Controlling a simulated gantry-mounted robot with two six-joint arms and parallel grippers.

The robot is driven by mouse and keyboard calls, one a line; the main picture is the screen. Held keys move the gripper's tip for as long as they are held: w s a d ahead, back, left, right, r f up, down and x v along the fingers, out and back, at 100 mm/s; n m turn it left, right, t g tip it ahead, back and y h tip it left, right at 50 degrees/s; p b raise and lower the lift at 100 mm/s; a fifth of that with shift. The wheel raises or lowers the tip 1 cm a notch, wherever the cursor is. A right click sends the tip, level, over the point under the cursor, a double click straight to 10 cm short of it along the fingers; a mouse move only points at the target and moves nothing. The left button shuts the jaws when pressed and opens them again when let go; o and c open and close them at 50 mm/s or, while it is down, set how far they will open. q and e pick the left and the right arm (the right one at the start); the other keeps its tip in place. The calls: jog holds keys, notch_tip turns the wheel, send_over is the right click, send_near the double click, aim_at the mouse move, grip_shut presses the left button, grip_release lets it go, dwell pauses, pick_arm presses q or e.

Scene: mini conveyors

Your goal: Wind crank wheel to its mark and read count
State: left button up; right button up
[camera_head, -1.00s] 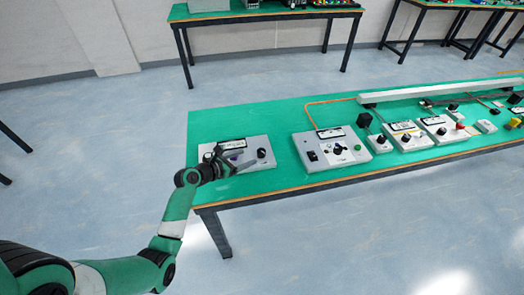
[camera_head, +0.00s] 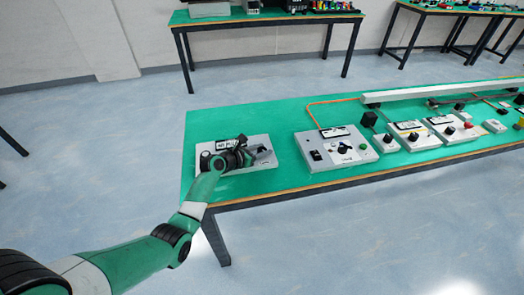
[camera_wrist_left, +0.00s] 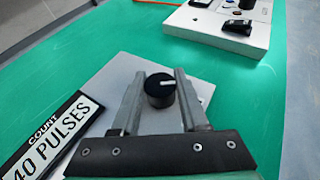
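A light grey control box (camera_head: 240,169) sits at the left end of the green bench. It carries a sign reading "COUNT 40 PULSES" (camera_wrist_left: 48,136), partly cut off in the left wrist view; the sign also shows in the head view (camera_head: 228,143). A round black knob (camera_wrist_left: 160,91) with a white mark line stands on the box. My left gripper (camera_wrist_left: 160,74) is open over the box, one finger on each side of the knob; I cannot tell whether they touch it. In the head view my left gripper (camera_head: 260,152) hides much of the box top. My right gripper is out of view.
A second grey box (camera_head: 337,157) with a knob and buttons stands to the right, separated by bare green bench (camera_head: 287,150). Several more control boxes and a long white rail (camera_head: 430,91) lie further right. Other tables stand behind.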

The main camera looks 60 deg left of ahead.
pick_arm(q)
grip_shut()
jog(key=shift+f+m+h, duration=0.1)
jog(key=shift+m+h, duration=0.7)
jog(key=shift+h, duration=0.1)
jog(key=o, duration=0.5)
grip_release()
jog(key=shift+o, duration=0.2)
jog(key=p+v, duration=1)
jog(key=shift+s+r, duration=0.3)
jog(key=shift+r, duration=0.05)
jog(key=shift+s+d+p, duration=0.1)
jog(key=shift+s+p, duration=0.4)
jog(key=shift+p, duration=0.2)
jog(key=shift+f, duration=0.2)
